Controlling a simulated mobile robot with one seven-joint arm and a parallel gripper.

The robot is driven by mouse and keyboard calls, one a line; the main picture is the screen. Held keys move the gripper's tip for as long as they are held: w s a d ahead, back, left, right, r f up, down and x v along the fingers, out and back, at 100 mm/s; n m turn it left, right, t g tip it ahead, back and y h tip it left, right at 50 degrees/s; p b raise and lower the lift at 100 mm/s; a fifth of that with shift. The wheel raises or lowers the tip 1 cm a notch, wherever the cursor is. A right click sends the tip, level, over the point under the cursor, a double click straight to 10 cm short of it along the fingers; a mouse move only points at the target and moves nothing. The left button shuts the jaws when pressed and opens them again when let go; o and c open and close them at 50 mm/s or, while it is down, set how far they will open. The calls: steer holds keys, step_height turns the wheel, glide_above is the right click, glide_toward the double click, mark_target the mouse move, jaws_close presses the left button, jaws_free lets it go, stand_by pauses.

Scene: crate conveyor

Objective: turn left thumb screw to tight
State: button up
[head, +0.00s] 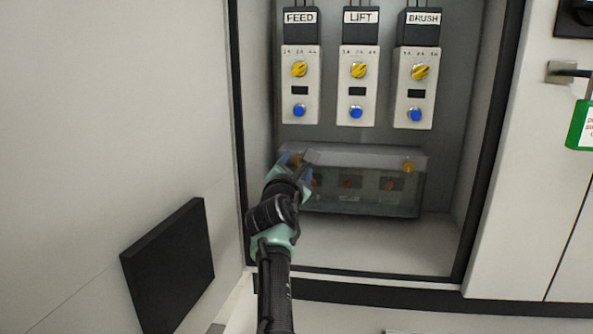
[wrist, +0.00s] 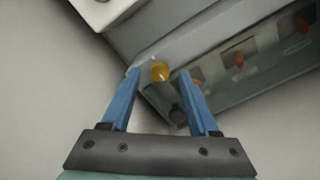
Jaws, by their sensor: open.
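The clear cover (head: 365,157) sits low in the cabinet over several orange-red parts. The right thumb screw (head: 408,166) is at its other end.
Above the cover hang the FEED (head: 300,85), LIFT (head: 358,87) and BRUSH (head: 415,88) modules with yellow and blue knobs. The dark cabinet frame (head: 239,150) stands close left of my arm. The cabinet floor (head: 385,238) is clear. A green tag (head: 582,125) hangs at right.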

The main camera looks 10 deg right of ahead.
steer(key=shift+w, duration=0.1)
jaws_close()
stand_by(0.4)
